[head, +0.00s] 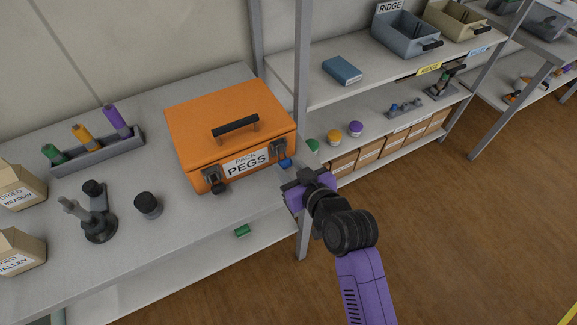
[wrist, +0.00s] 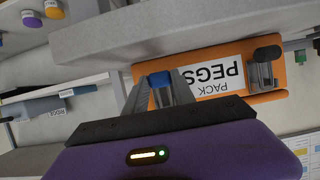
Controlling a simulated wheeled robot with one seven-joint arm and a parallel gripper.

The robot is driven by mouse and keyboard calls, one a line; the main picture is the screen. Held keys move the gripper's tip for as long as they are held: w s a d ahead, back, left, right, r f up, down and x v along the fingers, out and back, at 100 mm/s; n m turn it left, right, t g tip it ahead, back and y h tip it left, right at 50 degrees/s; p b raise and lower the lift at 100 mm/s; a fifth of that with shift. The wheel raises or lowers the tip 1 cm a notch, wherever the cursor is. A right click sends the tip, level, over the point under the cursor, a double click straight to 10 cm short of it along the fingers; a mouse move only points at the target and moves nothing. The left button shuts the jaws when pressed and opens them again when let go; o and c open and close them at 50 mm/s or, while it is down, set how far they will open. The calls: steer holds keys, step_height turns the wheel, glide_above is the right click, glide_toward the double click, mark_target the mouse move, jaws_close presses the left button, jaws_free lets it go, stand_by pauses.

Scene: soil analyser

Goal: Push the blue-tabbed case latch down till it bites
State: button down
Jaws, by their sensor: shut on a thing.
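The orange case (head: 232,112) marked "PACK PEGS" stands shut on the bench, its latched front towards the bench edge. Its right latch has a blue tab (head: 286,162), which also shows in the wrist view (wrist: 161,90) between my fingers. My gripper (head: 293,174) is at that front right corner, shut on the blue tab. The fingers partly cover the latch, so I cannot tell whether it is engaged. The left latch (head: 213,176) has a black tab and also shows at the right of the wrist view (wrist: 264,72).
A peg rack (head: 97,153), a dark-topped stand (head: 97,222) and a black-capped jar (head: 147,206) are left of the case. A shelf post (head: 303,70) rises right of the case. The floor at right is clear.

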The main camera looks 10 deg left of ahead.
steer(key=shift+w+f+b, duration=0.1)
steer(key=shift+f+b, duration=0.35)
steer(key=shift+b, duration=0.5)
steer(key=shift+w+a+f+t+y+b, duration=0.15)
steer(key=shift+t+y+b, duration=0.25)
steer(key=shift+b, duration=0.85)
steer(key=t+b, duration=0.1)
steer(key=b, duration=0.3)
steer(key=shift+w+a+f+y, duration=0.1)
steer(key=shift+w+f+y, duration=0.1)
steer(key=shift+y, duration=0.1)
steer(key=shift+b, duration=0.8)
steer(key=shift+a+r+t+b, duration=0.1)
steer(key=shift+t+b, duration=0.4)
steer(key=shift+b, duration=0.35)
steer(key=shift+w+r, duration=0.1)
steer(key=shift+r, duration=0.05)
steer(key=c, duration=1)
jaws_free()
steer(key=shift+c, duration=0.2)
